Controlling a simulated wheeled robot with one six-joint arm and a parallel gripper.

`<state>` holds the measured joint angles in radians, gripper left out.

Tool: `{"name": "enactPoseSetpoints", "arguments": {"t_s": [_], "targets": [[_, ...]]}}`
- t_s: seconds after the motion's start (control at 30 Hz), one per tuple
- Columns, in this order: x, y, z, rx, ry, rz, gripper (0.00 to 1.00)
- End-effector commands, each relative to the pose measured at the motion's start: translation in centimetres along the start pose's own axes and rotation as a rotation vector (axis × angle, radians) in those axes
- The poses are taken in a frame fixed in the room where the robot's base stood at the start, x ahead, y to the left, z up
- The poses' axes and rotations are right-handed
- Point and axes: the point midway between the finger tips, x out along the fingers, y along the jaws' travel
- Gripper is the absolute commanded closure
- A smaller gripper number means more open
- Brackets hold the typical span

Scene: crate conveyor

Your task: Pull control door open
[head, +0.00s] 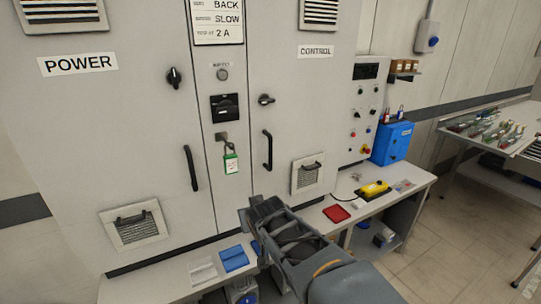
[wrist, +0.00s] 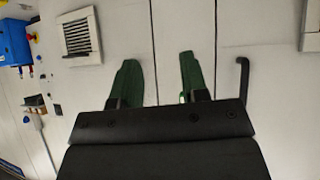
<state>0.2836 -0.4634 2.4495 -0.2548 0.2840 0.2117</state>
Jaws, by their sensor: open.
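The control door (head: 300,120) is the right-hand door of the grey cabinet, under a CONTROL label, and looks closed. Its black vertical handle (head: 267,150) is in the head view, below a black turn knob (head: 265,99) whose lever points sideways. In the wrist view my gripper (wrist: 158,60) is open, with two green fingers apart and nothing visible between them. It faces the cabinet front. I cannot make out the control handle in the wrist view; the left finger or gripper body may hide it. In the head view my arm hides the fingers.
The power door (head: 120,120) looks closed, with its own handle (head: 190,167), also in the wrist view (wrist: 242,75). A low bench (head: 345,215) with a red tray (head: 336,213) and yellow pendant (head: 375,189) stands right.

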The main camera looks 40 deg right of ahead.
Motion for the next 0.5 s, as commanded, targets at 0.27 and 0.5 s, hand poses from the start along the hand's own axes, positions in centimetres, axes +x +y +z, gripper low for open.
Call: {"name": "enactPoseSetpoints", "arguments": {"t_s": [0.27, 0.5], "targets": [[1.7, 7.8, -6.7, 0.078, 0.466, 0.058, 0.59], [1.0, 10.2, -8.8, 0.075, 0.655, 0.009, 0.59]]}}
